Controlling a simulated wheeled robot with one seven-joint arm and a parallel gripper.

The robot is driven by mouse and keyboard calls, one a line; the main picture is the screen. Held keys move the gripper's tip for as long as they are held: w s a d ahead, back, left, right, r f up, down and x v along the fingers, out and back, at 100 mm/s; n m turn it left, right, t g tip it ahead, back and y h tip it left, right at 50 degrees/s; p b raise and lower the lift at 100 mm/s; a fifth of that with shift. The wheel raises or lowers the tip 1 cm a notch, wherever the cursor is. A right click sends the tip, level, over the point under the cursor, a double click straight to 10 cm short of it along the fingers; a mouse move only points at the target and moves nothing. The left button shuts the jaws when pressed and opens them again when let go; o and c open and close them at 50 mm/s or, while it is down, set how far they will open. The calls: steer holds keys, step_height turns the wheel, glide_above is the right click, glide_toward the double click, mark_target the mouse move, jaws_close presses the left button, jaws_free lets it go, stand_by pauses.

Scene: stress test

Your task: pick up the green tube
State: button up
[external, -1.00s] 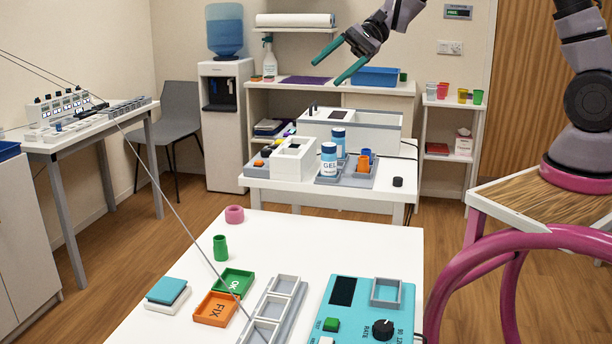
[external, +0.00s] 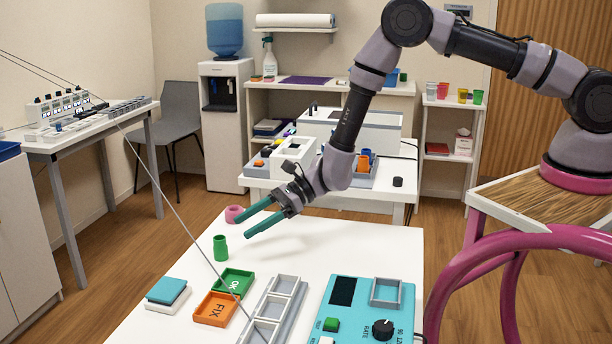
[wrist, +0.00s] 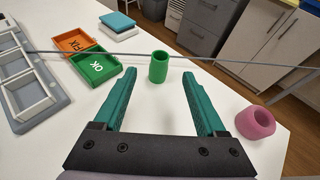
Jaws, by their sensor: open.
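The green tube (external: 220,248) stands upright on the white table, behind the green OK tray. In the wrist view the green tube (wrist: 158,67) stands ahead of my fingertips, roughly centred between them. My gripper (external: 258,224) is open and empty, with teal fingers pointing left toward the tube, to the right of it and higher in the picture. In the wrist view my gripper (wrist: 157,77) shows both fingers spread apart, with nothing between them.
A pink ring (external: 234,214) lies near the table's far edge. A green OK tray (wrist: 115,60), an orange FIX tray (wrist: 62,47) and a grey rack (wrist: 50,98) are nearby. A thin grey cable (wrist: 215,58) crosses the view. The teal device (external: 340,318) is at front right.

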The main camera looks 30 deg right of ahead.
mark_target(220, 243)
steer(key=x, duration=0.8)
steer(key=shift+a+f, duration=0.1)
steer(key=shift+f, duration=0.15)
jaws_close()
